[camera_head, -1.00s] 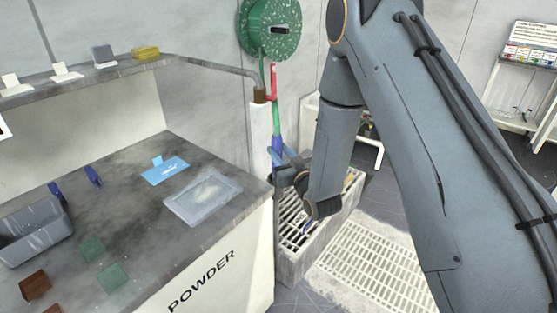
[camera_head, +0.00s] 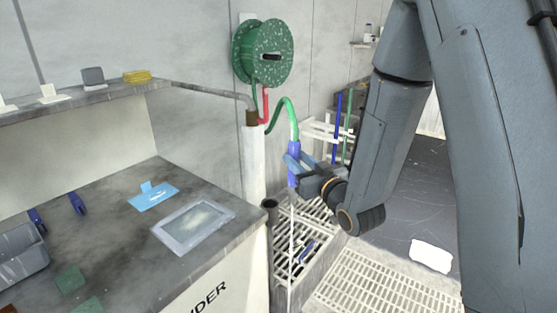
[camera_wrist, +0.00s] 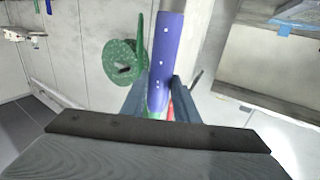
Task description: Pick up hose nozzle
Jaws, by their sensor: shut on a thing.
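The hose nozzle (camera_head: 293,150) is a blue-purple cylinder on the end of the green hose (camera_head: 286,101). My gripper (camera_head: 297,165) is shut on it, with the nozzle upright between the fingers in the head view. The hose arcs from the nozzle's top back toward the green reel (camera_head: 263,54) on the wall. In the wrist view the nozzle (camera_wrist: 166,62) stands between the two fingers of my gripper (camera_wrist: 157,98). Part of the nozzle is hidden by the fingers in the head view.
A grey bench (camera_head: 118,222) with a blue card, a framed clear plate and a tray stands at left. A white post (camera_head: 254,163) is close left of my gripper. A slatted grate (camera_head: 311,232) lies below. Open dark floor (camera_head: 425,190) is at right.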

